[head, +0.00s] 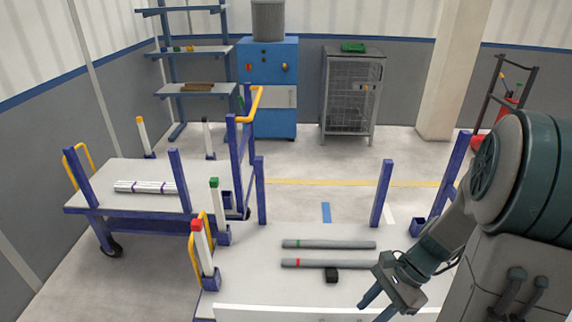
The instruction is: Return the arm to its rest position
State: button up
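My arm comes in from the right, and my gripper (377,306) hangs over the front right of the near cart (255,255). Its two fingers look spread apart, with nothing visible between them. A grey pipe with a green band (340,244) and a grey pipe with a red band (345,264) lie side by side on the near cart, left of my gripper and apart from it. A bundle of light pipes (146,187) lies on the left cart (115,170).
A blue cabinet (267,75), shelves and a wire cage (350,95) stand at the back wall.

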jog(key=s+a+r+n+t+h+p, duration=0.1)
jog(key=r+n+t+h, duration=0.1)
jog(key=r+n, duration=0.5)
jog(key=s+a+r+n+t+h+p, duration=0.1)
jog(key=a+r+n+t+h+p, duration=0.1)
jog(key=r+n, duration=0.5)
notch_tip(320, 180, up, 2)
jog(key=t+h, duration=0.1)
jog(key=h, duration=0.1)
jog(key=shift+s+a+r+h+p, duration=0.15)
jog(key=shift+a+r+h+p, duration=0.1)
jog(key=shift+h+p, duration=0.05)
